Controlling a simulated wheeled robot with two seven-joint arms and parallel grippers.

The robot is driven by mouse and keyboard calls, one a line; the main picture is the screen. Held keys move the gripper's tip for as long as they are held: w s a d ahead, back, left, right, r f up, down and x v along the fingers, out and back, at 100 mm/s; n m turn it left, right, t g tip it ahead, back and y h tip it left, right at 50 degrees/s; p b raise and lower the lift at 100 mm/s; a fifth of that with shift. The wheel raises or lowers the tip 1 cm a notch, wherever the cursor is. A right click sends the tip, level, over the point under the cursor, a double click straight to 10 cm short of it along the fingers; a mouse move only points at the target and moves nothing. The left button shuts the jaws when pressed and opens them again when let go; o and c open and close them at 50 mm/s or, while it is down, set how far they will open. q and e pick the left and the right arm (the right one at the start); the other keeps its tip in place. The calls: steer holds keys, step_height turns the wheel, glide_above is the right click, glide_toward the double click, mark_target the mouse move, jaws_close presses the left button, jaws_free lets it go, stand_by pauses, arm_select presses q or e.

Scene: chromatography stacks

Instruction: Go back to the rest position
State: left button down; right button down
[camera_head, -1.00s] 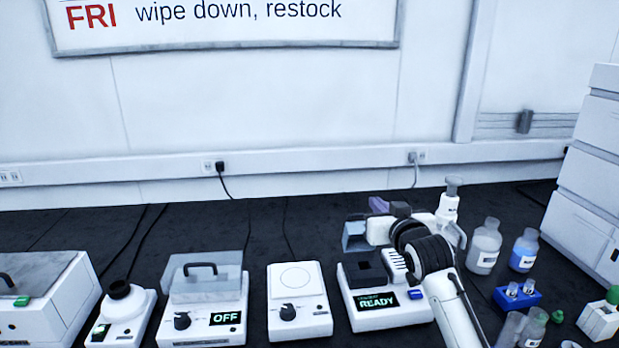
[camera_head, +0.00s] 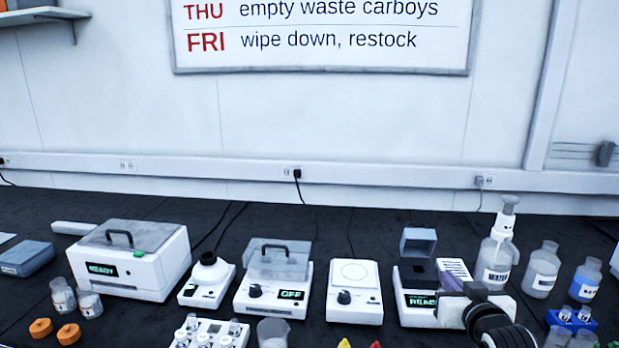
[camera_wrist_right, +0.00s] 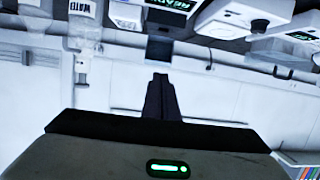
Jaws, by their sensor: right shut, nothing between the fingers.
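My right gripper (camera_head: 452,282) shows at the lower right of the head view, with its dark wrist and pale body in front of the right-hand READY instrument (camera_head: 412,309). It hides part of that instrument. In the right wrist view the dark fingers (camera_wrist_right: 160,98) are together, with nothing between them. They point at the pale wall, and the bench instruments appear upside down along the top. My left gripper is not in view.
A white wash bottle (camera_head: 497,255) stands close behind my right gripper, with reagent bottles (camera_head: 541,270) farther right. The open lid (camera_head: 418,241) rises behind the READY instrument. A stirrer plate (camera_head: 354,293) stands left of it. Vials and orange caps (camera_head: 68,333) line the front left.

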steer(key=shift+n+g+y, duration=0.6)
steer(key=shift+g+y, duration=0.1)
steer(key=shift+g, duration=0.2)
steer(key=s+a+f, duration=0.1)
steer(key=s+f, duration=0.1)
steer(key=f, duration=0.2)
steer(key=s+a+f, duration=0.1)
steer(key=s+f, duration=0.2)
steer(key=s+a+f, duration=0.1)
steer(key=s+f, duration=0.2)
steer(key=f, duration=0.1)
steer(key=shift+a+f, duration=0.3)
steer(key=s+a+f+g, duration=0.1)
steer(key=s+a+f, duration=0.2)
steer(key=s+f, duration=0.3)
steer(key=s+a+f+n+g+y, duration=0.1)
steer(key=s+f, duration=0.5)
steer(key=s, duration=0.8)
steer(key=s+a+f+g+y, duration=0.1)
steer(key=s+a+f, duration=0.4)
steer(key=s, duration=0.5)
steer(key=shift+a+f+g, duration=0.3)
steer(key=shift+f+g, duration=0.2)
steer(key=shift+g, duration=0.3)
steer(key=shift+s, duration=0.1)
